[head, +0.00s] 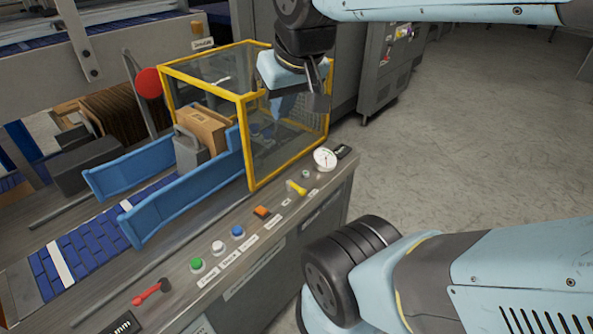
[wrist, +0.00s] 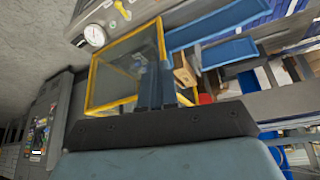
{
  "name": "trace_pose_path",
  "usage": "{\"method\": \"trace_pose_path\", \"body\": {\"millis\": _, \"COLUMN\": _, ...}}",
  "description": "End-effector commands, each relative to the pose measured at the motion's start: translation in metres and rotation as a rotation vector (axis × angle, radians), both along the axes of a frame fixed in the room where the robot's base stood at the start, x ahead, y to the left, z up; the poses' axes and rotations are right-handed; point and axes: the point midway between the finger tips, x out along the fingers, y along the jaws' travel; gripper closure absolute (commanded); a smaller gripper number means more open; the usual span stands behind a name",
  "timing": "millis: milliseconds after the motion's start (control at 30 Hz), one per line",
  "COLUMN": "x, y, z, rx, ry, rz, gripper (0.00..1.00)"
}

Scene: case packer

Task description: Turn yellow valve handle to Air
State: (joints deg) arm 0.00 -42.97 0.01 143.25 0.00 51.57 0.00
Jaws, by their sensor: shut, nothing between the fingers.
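The yellow valve handle (head: 297,188) is on the machine's front control panel, between the orange switch and the round gauge. It also shows small near the top edge in the wrist view (wrist: 122,9). The labels beside it are too small to read, so I cannot tell which one says Air. My gripper (head: 283,108) is shut and empty. It hangs up by the yellow-framed clear guard, above and behind the handle and well apart from it. Its fingers (wrist: 154,78) point toward the guard in the wrist view.
The yellow-framed guard (head: 243,98) stands just behind the panel. A white gauge (head: 325,159) sits right of the handle. An orange switch (head: 262,212), blue, white and green buttons (head: 197,264) and a red lever (head: 151,292) lie to the left. The floor at right is open.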

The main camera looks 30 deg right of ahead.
Motion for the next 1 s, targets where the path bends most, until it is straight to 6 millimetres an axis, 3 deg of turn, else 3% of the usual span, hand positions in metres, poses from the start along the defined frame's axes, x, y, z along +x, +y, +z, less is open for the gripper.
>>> {"method": "trace_pose_path", "body": {"millis": 300, "x": 0.011, "y": -0.004, "z": -0.003, "rx": 0.016, "ry": 0.029, "rz": -0.046, "gripper": 1.0}}
{"method": "trace_pose_path", "body": {"millis": 367, "x": 0.02, "y": -0.017, "z": -0.006, "rx": 0.029, "ry": 0.051, "rz": -0.084, "gripper": 1.0}}
{"method": "trace_pose_path", "body": {"millis": 667, "x": 0.076, "y": -0.05, "z": -0.035, "rx": 0.127, "ry": 0.191, "rz": -0.34, "gripper": 1.0}}
{"method": "trace_pose_path", "body": {"millis": 1000, "x": 0.132, "y": -0.101, "z": -0.09, "rx": 0.253, "ry": 0.346, "rz": -0.649, "gripper": 1.0}}
